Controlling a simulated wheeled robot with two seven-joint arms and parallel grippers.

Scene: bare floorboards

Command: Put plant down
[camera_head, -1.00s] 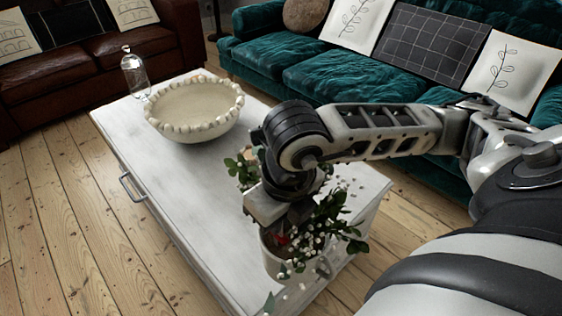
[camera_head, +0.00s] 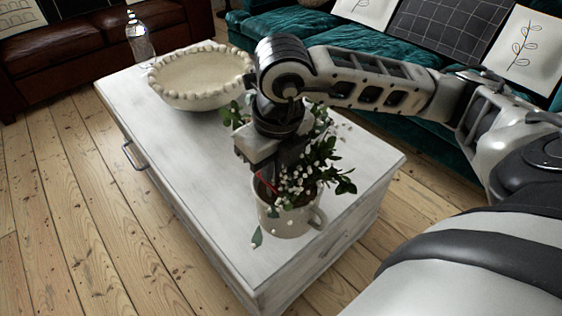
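The plant (camera_head: 322,168) has green leaves and small white flowers and grows in a pale mug-like pot (camera_head: 287,220) with a handle on its right. The pot is upright at the near end of the white coffee table (camera_head: 190,170) and appears to rest on its top. My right gripper (camera_head: 265,178) reaches down from above into the plant at the pot's left rim. Its fingertips are hidden among the stems and rim, so I cannot see whether they are closed on it. My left gripper is not in view.
A large pale bowl with a beaded rim (camera_head: 200,78) stands at the table's far end. A clear glass bottle (camera_head: 139,38) is beside it. A teal sofa (camera_head: 290,30) is behind and a brown leather sofa (camera_head: 85,45) at far left. The table's left middle is clear.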

